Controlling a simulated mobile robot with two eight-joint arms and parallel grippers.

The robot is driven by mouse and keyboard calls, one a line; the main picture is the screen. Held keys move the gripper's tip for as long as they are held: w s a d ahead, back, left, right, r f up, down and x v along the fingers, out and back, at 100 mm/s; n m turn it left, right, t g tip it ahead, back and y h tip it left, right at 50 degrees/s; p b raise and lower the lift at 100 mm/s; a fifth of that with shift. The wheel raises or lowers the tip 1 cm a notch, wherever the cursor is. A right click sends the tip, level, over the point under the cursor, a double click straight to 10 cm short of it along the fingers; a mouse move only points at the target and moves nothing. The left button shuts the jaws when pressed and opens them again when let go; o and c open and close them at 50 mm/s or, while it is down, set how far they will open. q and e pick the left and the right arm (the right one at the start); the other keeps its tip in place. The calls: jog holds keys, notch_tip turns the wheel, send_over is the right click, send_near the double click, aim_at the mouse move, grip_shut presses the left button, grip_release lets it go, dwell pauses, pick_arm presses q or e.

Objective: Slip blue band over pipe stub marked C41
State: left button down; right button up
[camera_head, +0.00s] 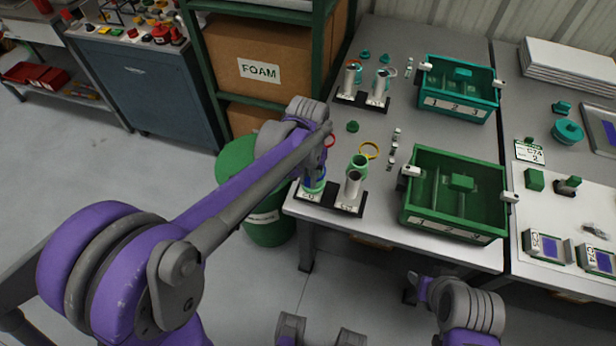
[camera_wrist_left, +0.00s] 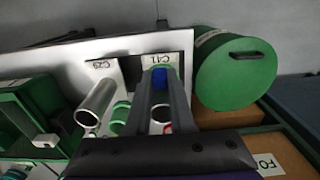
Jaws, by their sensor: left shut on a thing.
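My left gripper (camera_head: 316,172) is at the left pipe stub of the front pair, its fingers pointing down. In the left wrist view the fingers (camera_wrist_left: 158,90) are shut on the blue band (camera_wrist_left: 158,78), directly in front of the C41 label (camera_wrist_left: 158,57). The fingers hide most of the C41 stub, so I cannot tell whether the band is around it or beside it. A bare silver stub (camera_head: 352,188) marked C29 stands right beside it; it also shows in the left wrist view (camera_wrist_left: 97,101). My right gripper, low in the head view, is not clear.
A green crate (camera_head: 456,230) stands to the right. A green bin (camera_head: 270,231) is beyond the table's left edge. Another stub pair (camera_head: 377,91) stands farther back.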

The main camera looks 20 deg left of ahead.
pick_arm(q)
jog(key=shift+f+b, duration=0.35)
jog(key=shift+f, duration=0.2)
dwell(0.9)
jog(key=shift+f, duration=0.35)
jog(key=shift+f+b, duration=0.2)
jog(key=shift+b, duration=0.2)
jog(key=shift+f, duration=0.3)
jog(key=shift+f+b, duration=0.15)
jog(key=shift+b, duration=0.2)
jog(key=shift+f, duration=0.35)
jog(key=shift+f+b, duration=0.3)
jog(key=shift+b, duration=0.1)
dwell(0.5)
